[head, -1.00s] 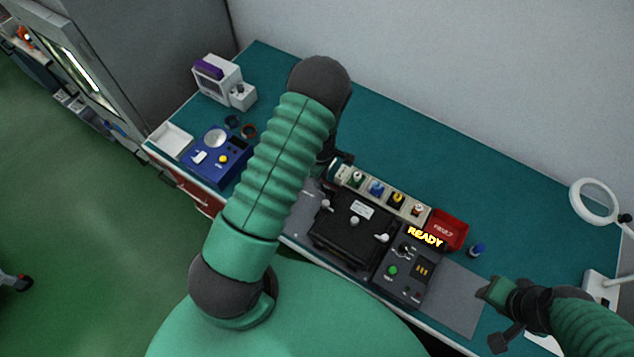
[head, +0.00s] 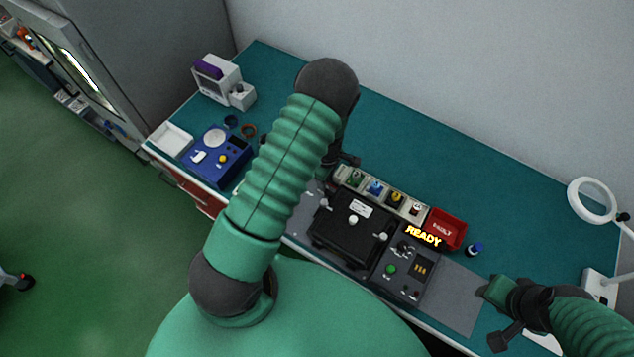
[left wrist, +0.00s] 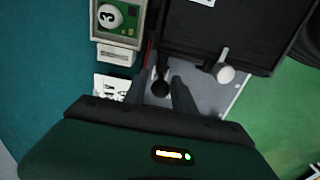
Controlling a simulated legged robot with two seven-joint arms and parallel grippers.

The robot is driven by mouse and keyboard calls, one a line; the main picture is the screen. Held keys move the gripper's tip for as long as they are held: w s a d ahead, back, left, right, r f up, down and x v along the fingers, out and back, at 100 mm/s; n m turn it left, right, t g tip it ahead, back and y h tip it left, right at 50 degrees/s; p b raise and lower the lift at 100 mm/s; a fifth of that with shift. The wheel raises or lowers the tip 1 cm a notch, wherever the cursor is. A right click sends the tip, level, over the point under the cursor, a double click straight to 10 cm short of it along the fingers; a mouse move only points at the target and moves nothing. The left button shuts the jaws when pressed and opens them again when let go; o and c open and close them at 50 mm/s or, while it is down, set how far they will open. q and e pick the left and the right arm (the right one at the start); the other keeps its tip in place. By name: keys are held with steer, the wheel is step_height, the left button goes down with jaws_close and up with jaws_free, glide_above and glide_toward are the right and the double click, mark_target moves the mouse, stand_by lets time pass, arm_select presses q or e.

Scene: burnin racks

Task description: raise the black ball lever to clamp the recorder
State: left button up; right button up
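The black ball lever (left wrist: 160,88) shows in the left wrist view, its dark stem running up beside the black fixture. My left gripper (left wrist: 162,82) has its two fingers apart, one on each side of the ball in this view. I cannot tell whether they touch it or are above it. In the head view my left arm hides the lever and most of the gripper. The black fixture (head: 335,243) lies on the grey plate with white ball knobs. I cannot make out a recorder in it. My right gripper (head: 497,308) is over the bench at right; its fingers are unclear.
A rack (head: 420,219) of several coloured units stands behind the fixture. A grey control box (head: 402,280) with a green button and READY sign is to its right. A red tray (head: 447,230), blue device (head: 232,166) and ring lamp (head: 574,200) are around.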

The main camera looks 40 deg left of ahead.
arm_select(q)
steer(key=shift+o, duration=0.2)
steer(key=shift+a, duration=0.1)
step_height(320, 180, up, 9)
steer(key=p, duration=0.7)
steer(key=shift+s, duration=0.1)
